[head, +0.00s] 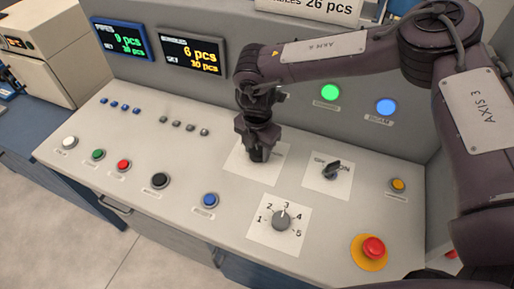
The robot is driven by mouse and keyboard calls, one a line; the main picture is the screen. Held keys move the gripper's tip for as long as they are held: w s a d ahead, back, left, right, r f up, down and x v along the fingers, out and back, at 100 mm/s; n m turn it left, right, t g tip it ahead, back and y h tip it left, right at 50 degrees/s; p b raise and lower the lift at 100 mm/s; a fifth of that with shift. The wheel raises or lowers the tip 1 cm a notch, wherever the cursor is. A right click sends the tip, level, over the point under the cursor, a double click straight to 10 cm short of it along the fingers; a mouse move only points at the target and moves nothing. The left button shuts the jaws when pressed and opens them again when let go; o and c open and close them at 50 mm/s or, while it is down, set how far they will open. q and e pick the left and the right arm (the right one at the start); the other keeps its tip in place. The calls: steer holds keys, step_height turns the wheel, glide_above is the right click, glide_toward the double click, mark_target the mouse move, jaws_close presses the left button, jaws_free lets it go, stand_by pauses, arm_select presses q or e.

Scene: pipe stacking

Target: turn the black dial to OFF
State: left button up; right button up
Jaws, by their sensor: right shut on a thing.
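My right gripper (257,150) points down onto a white label plate (239,168) in the middle of the sloping panel. It is shut on a black dial there, which the fingers hide almost wholly. The way this dial points and most of the print on its plate cannot be made out. To its right, a dark switch (331,171) sits on another white plate, with ON at its right side. A grey dial (282,219) marked 1 to 5 sits nearer the front and points near 3. My left gripper is not in view.
A red stop button (374,247) on a yellow disc is at the front right, an amber button (398,184) above it. A blue button (209,200) and a black button (160,180) lie to the left. Lit displays (191,56) stand on the upright back panel.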

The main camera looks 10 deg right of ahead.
mark_target(258, 152)
steer(key=shift+n+b, duration=0.3)
steer(key=shift+n, duration=1.9)
steer(key=o, duration=1)
steer(key=shift+r, duration=0.15)
steer(key=shift+r, duration=0.4)
step_height(258, 152, up, 7)
steer(key=shift+f+b, duration=0.1)
steer(key=shift+b, duration=0.85)
